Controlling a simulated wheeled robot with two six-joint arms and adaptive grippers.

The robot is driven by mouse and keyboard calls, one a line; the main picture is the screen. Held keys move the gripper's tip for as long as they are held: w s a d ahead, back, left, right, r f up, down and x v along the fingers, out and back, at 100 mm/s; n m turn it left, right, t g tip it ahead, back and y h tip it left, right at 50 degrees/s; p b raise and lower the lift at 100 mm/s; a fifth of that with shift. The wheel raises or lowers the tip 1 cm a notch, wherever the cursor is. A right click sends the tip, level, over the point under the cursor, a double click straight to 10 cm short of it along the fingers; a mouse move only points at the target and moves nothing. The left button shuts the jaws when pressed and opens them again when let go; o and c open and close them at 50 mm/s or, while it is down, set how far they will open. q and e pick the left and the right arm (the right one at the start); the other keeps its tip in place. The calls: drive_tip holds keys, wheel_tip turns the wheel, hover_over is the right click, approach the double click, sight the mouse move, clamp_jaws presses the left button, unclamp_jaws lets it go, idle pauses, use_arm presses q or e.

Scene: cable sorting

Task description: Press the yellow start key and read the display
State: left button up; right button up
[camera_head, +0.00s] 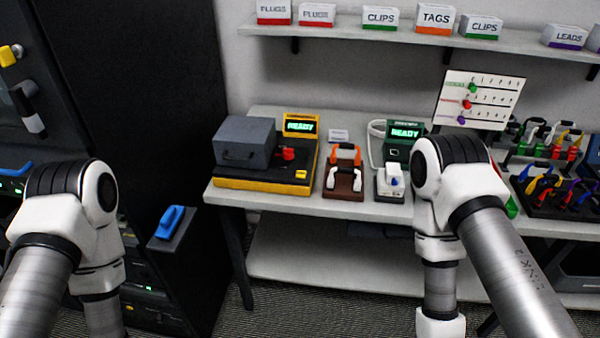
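A yellow-based machine (245,186) with a grey box-shaped cover (243,142) stands on the left part of the table. A small yellow key (300,174) is at its front right corner. A red knob or lever (287,154) is beside the cover. Its display (300,127), in a yellow frame at the back, reads READY in green. My two arms come in at the left and right, and both bend down out of the bottom of the picture. Neither gripper shows, and both arms are apart from the machine.
A green device (398,150) also has a display reading READY. A brown holder (343,187) with orange and white cables stands between the machines. A scoring board (478,100) and cable racks (560,190) are at right. Dark cabinets (140,90) stand left; a labelled shelf (400,37) hangs above.

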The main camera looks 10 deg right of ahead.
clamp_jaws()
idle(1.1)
